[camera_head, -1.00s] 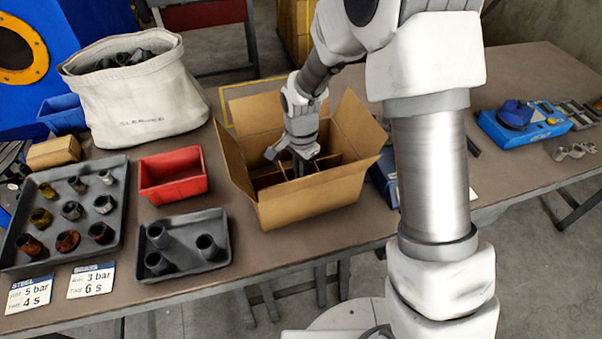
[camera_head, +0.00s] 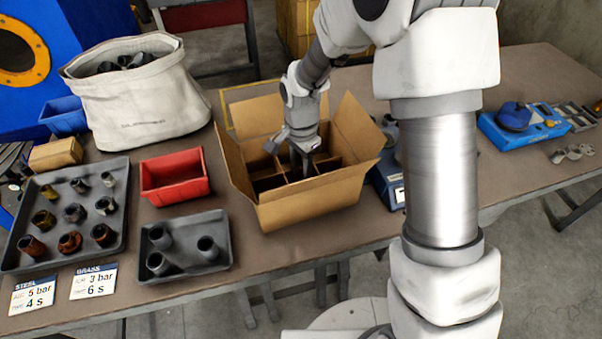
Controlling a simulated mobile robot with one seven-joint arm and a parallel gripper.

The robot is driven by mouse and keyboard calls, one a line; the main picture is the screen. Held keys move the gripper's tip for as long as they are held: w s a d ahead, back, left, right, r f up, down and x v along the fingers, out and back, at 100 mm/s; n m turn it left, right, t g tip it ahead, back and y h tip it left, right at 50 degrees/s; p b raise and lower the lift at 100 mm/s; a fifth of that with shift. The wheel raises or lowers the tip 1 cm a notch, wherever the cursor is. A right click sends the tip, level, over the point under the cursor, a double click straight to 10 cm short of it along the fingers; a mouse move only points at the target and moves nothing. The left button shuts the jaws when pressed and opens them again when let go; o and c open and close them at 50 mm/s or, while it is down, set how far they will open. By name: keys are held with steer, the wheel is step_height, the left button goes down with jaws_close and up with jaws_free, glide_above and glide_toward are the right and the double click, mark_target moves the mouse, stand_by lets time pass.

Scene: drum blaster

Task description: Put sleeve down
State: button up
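My gripper (camera_head: 306,163) points down into the open cardboard box (camera_head: 312,199), among its compartments. Its fingertips are small and partly hidden by the box, so I cannot tell whether they are open, shut or holding a sleeve. Dark grey sleeves (camera_head: 208,249) stand in a small grey tray (camera_head: 184,273) to the left of the box; one at its back looks tilted. More dark sleeves (camera_head: 126,60) show in the mouth of the white cloth bag (camera_head: 148,108).
A red bin (camera_head: 174,189) stands left of the box. A larger grey tray (camera_head: 68,258) holds several fittings in rows. The box's raised flaps (camera_head: 361,128) surround my gripper. A blue device (camera_head: 519,127) stands at the right. Bare table lies between box and small tray.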

steer(key=s+d+r+n+t+p, duration=0.1)
steer(key=s+d+r, duration=0.1)
steer(key=r, duration=0.7)
steer(key=s+d+r+n+t, duration=0.1)
steer(key=s+d+r+n, duration=0.15)
steer(key=r, duration=0.65)
steer(key=s+d+r+n+t, duration=0.1)
steer(key=s+d+r+n, duration=0.2)
steer(key=s, duration=0.4)
steer(key=s+d+r+n+t, duration=0.2)
steer(key=s+d+r+n, duration=0.1)
steer(key=s+d, duration=0.3)
steer(key=shift+s+r+t, duration=0.3)
steer(key=shift+s+r, duration=0.5)
steer(key=shift+s, duration=0.4)
steer(key=shift+d+n, duration=0.1)
steer(key=shift+n, duration=0.15)
step_height(320, 180, up, 3)
steer(key=p, duration=0.2)
steer(key=shift+f+p, duration=0.15)
steer(key=shift+p, duration=0.2)
steer(key=shift+a, duration=0.2)
